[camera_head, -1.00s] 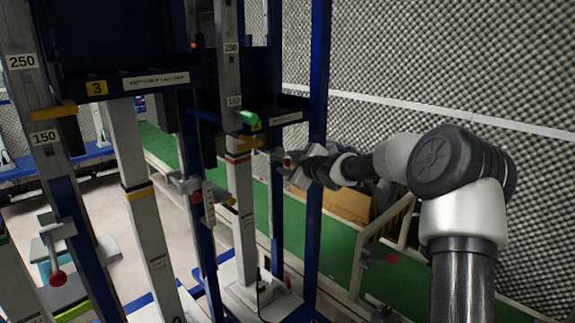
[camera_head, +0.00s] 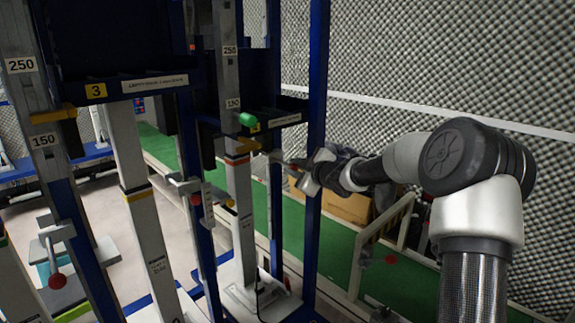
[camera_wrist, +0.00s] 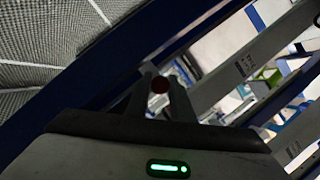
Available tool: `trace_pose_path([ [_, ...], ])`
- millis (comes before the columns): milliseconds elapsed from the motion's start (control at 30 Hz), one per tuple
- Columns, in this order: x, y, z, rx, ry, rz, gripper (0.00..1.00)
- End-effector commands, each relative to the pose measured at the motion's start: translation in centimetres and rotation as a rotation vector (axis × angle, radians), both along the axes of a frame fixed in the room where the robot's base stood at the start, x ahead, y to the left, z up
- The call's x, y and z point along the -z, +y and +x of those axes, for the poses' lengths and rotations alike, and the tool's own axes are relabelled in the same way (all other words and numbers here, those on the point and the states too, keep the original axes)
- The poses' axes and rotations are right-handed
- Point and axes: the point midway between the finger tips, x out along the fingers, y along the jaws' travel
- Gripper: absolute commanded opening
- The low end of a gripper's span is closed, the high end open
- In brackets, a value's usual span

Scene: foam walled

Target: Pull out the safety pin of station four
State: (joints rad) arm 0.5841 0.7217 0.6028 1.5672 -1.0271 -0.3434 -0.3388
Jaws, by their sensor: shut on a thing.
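Station four is the grey post (camera_head: 240,205) in a blue frame, with a yellow "4" label at its dark shelf. My gripper (camera_head: 297,170) is right of the post, beside the blue upright (camera_head: 315,130). In the wrist view its two fingers are shut on the safety pin, whose dark red round end (camera_wrist: 160,84) shows between the tips. The rest of the pin is hidden, and I cannot tell whether it is still in its hole.
Station three's post (camera_head: 148,230) stands at the left with a yellow "3" label. Red knobs show on levers (camera_head: 57,280) at lower left. A foam wall (camera_head: 430,70) is behind my arm. A pale railing (camera_head: 375,230) and green floor lie at the right.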

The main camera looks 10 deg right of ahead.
Motion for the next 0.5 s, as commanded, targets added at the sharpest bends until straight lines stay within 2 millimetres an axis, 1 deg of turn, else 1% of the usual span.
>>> trace_pose_path([
  [33,-0.13,-0.43,-0.47,0.003,0.0,-0.001,0.0],
  [100,-0.07,-0.63,-0.8,0.003,0.0,0.0,0.0],
  [367,-0.04,-0.64,-0.8,0.003,0.0,0.0,0.0],
  [400,-0.04,-0.64,-0.8,0.002,-0.001,0.001,0.28],
  [467,-0.03,-0.62,-0.79,0.002,-0.001,0.001,0.38],
  [500,-0.03,-0.62,-0.79,0.002,0.0,0.001,0.4],
])
